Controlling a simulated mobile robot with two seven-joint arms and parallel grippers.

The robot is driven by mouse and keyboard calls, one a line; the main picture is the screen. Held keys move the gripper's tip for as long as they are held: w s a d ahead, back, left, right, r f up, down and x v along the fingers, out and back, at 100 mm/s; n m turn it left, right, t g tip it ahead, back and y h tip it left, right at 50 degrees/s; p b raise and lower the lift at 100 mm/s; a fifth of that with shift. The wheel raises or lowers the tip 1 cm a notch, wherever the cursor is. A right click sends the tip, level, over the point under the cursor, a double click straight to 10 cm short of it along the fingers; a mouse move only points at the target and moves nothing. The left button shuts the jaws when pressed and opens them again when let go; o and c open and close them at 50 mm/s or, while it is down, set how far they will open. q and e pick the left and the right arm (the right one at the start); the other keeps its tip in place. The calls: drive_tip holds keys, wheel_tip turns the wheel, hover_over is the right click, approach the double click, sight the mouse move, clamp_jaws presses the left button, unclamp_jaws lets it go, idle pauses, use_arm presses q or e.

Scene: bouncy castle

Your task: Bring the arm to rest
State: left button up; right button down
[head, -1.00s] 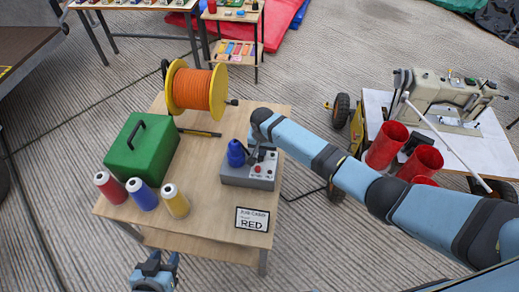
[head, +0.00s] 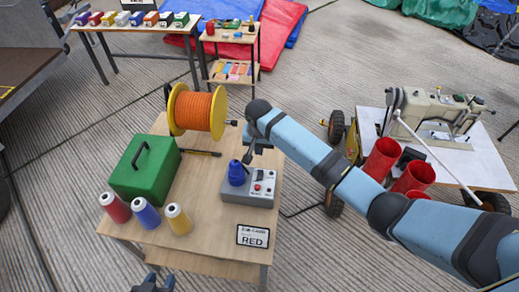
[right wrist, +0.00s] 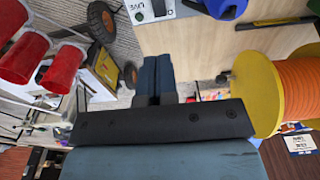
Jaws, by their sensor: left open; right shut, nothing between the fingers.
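My right arm reaches in from the right in the head view. My right gripper (head: 248,156) points down above the grey control box (head: 246,196), close to its blue knob (head: 237,173). The right wrist view shows its two dark fingers (right wrist: 154,78) together with nothing between them. In that view they are over the tabletop's edge, apart from the box. My left gripper (head: 153,284) is open at the bottom edge of the head view, mostly cut off, in front of the wooden table (head: 205,235).
The table holds a green case (head: 146,167), an orange cable reel (head: 198,111), three thread spools (head: 147,213) and a sign reading RED (head: 253,236). Bare floor lies left of the table.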

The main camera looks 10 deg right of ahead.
idle(0.3)
drive_tip(key=s+a+f+n+t+y+p, duration=0.1)
drive_tip(key=s+f+n+t+y+p, duration=0.15)
drive_tip(key=s, duration=0.55)
drive_tip(key=s+a+f+n+t+y+p, duration=0.1)
drive_tip(key=s+f+n+t+p, duration=0.15)
drive_tip(key=s, duration=0.55)
drive_tip(key=s+d+r+n+t+p, duration=0.1)
drive_tip(key=s+d+r+t, duration=0.1)
drive_tip(key=s, duration=0.5)
drive_tip(key=s+d+r+n+t+p, duration=0.1)
drive_tip(key=s+d+r+t+p, duration=0.1)
drive_tip(key=s, duration=0.6)
drive_tip(key=d+r+t, duration=0.1)
drive_tip(key=d+r, duration=0.1)
drive_tip(key=d, duration=0.1)
drive_tip(key=shift+s+r+n, duration=0.25)
drive_tip(key=shift+s+n, duration=0.05)
